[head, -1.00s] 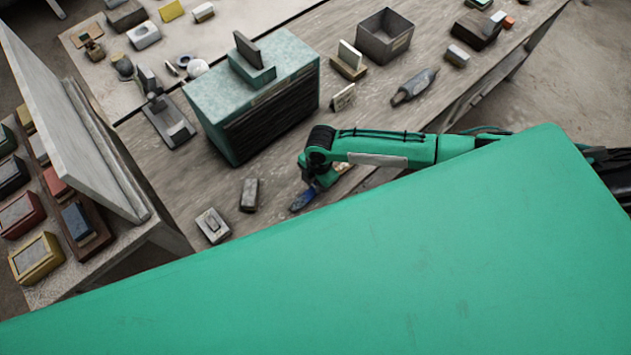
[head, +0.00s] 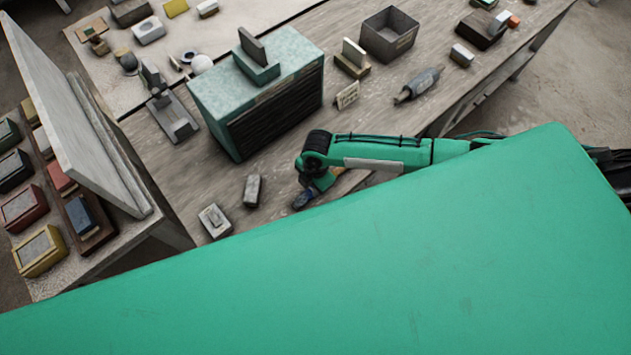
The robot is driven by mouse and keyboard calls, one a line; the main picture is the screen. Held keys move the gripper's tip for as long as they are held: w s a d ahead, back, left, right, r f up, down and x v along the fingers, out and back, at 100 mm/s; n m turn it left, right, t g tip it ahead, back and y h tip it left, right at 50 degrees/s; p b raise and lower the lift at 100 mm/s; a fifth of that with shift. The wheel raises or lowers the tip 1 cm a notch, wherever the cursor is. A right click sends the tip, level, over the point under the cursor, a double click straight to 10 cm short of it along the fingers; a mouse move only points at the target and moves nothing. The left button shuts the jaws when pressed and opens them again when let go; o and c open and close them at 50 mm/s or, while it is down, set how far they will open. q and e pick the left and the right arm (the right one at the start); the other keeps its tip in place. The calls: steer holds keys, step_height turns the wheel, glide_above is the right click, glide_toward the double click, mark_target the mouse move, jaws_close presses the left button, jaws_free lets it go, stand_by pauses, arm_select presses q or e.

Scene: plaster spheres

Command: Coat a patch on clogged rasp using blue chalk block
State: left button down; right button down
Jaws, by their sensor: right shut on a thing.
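My right gripper (head: 311,189) reaches down at the front edge of the workbench, partly hidden by its own wrist and my green body. It is shut on a small dark blue piece, which looks like the blue chalk block (head: 302,200). The piece is low, at or just above the bench top; I cannot tell whether it touches anything. A bit of orange (head: 337,171) shows behind the gripper, perhaps a handle. I cannot make out the clogged rasp for certain; my arm and body hide part of the bench there. My left gripper is out of view.
A dark grey block (head: 253,190) and a pale block-like piece (head: 214,221) lie left of the gripper. A teal-topped cabinet (head: 213,95) stands behind them. A grey tapered tool (head: 418,85) and an open box (head: 390,34) are farther right. A leaning slab (head: 80,125) stands at left.

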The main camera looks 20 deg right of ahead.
steer(key=shift+d, duration=0.1)
steer(key=shift+w+d+r, duration=0.1)
steer(key=shift+w+d, duration=0.15)
steer(key=shift+d, duration=0.35)
steer(key=shift+w+d+f, duration=0.1)
steer(key=shift+w+d, duration=0.1)
steer(key=shift+d, duration=0.45)
steer(key=shift+w+d+r, duration=0.1)
steer(key=shift+w+d, duration=0.15)
steer(key=shift+d, duration=0.35)
steer(key=shift+s+a, duration=0.25)
steer(key=shift+a, duration=0.4)
steer(key=shift+s+a, duration=0.25)
steer(key=shift+a, duration=0.35)
steer(key=shift+s+a, duration=0.25)
steer(key=shift+a, duration=0.4)
steer(key=shift+w+d, duration=0.25)
steer(key=shift+d, duration=0.4)
steer(key=shift+w+d, duration=0.25)
steer(key=shift+d, duration=0.35)
steer(key=shift+w+d, duration=0.25)
steer(key=shift+d, duration=0.4)
steer(key=shift+a+r, duration=0.1)
steer(key=shift+s+a+r, duration=0.2)
steer(key=shift+a+r, duration=0.1)
steer(key=shift+a, duration=0.2)
steer(key=shift+s+a+r, duration=0.15)
steer(key=shift+a+r, duration=0.15)
steer(key=shift+a, duration=0.15)
